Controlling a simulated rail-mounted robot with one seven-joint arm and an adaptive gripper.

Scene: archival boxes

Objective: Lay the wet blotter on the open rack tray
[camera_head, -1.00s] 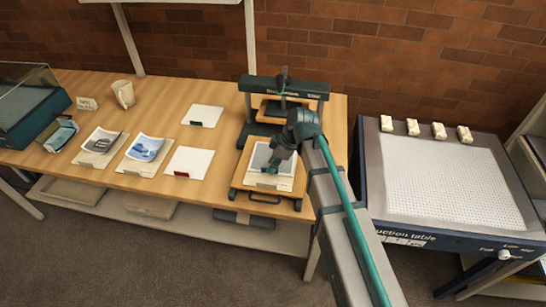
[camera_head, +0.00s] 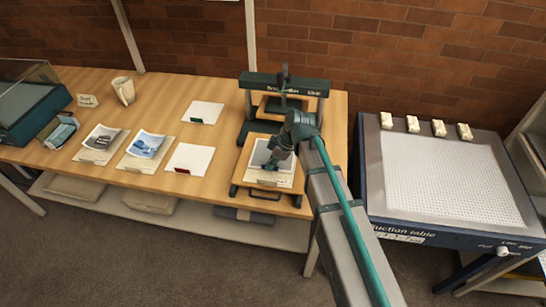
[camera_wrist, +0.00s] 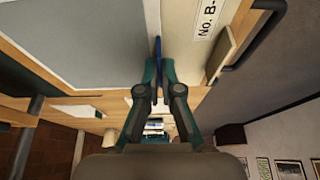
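A grey sheet, which looks like the wet blotter (camera_head: 262,151), lies on a pale board on the pulled-out wooden platen of the press. In the wrist view the grey sheet (camera_wrist: 100,40) fills the upper left, and a thin blue tab (camera_wrist: 157,50) stands up near its edge. My gripper (camera_head: 269,166) is low over the front part of the sheet. In the wrist view its fingertips (camera_wrist: 158,73) are close together, one on each side of the blue tab, and look closed on it. I cannot make out an open rack tray; only part of a shelved unit (camera_head: 537,145) shows at the right edge.
The press frame (camera_head: 284,82) stands behind the platen. White sheets with green (camera_head: 202,112) and red (camera_head: 189,158) tabs, two prints and a mug (camera_head: 124,90) are on the table (camera_head: 225,165). The suction table (camera_head: 450,180), with several small blocks along its back, stands right.

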